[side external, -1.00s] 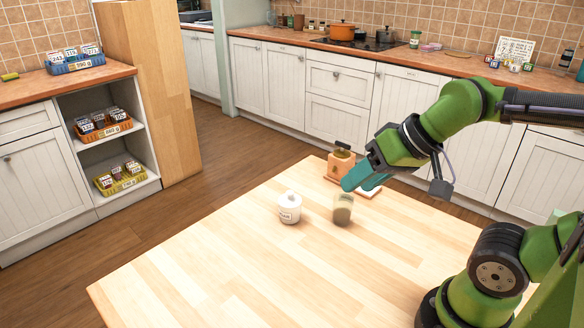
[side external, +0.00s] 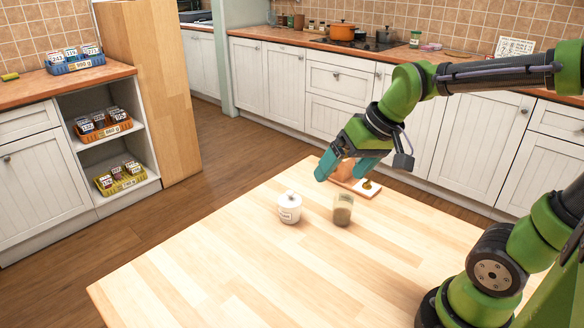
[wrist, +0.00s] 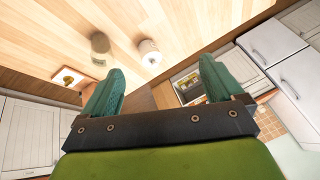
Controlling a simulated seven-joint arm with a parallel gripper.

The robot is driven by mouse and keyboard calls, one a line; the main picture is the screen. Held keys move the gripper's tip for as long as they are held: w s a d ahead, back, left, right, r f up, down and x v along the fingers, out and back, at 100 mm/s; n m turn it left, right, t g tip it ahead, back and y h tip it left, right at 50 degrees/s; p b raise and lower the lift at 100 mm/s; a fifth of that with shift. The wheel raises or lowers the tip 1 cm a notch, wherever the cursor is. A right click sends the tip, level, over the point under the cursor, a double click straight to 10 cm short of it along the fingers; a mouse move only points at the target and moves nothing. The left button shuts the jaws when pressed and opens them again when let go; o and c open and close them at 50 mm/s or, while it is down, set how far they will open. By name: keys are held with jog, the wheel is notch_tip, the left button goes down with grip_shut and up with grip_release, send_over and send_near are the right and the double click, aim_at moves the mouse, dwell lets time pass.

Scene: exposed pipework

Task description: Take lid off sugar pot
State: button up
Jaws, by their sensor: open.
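The sugar pot (side external: 289,210) is a small white pot with dark lettering, standing upright on the wooden table. Its white lid (side external: 290,196) with a small knob sits on top. My gripper (side external: 343,172) is open and empty, above the table, to the right of and higher than the pot. In the wrist view the pot (wrist: 149,52) shows beyond and between the teal fingers (wrist: 160,88), apart from them.
A glass jar with brownish contents (side external: 342,210) stands just right of the pot. A wooden holder (side external: 352,181) stands at the table's back edge, partly hidden by my gripper. The table's front and left (side external: 220,275) are clear.

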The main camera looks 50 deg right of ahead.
aim_at(290, 192)
jog(key=w+d+f+n+g, duration=0.1)
jog(key=w+d+n, duration=0.25)
jog(key=w, duration=0.25)
jog(key=w+d+f+n, duration=0.1)
jog(key=w+d+n, duration=0.2)
jog(key=w+n, duration=0.25)
jog(key=shift+m, duration=0.4)
jog(key=x, duration=1.6)
jog(key=shift+w+a+f, duration=0.1)
jog(key=shift+w+a, duration=0.05)
jog(key=shift+a, duration=0.05)
jog(key=shift+c, duration=0.4)
jog(key=c, duration=1)
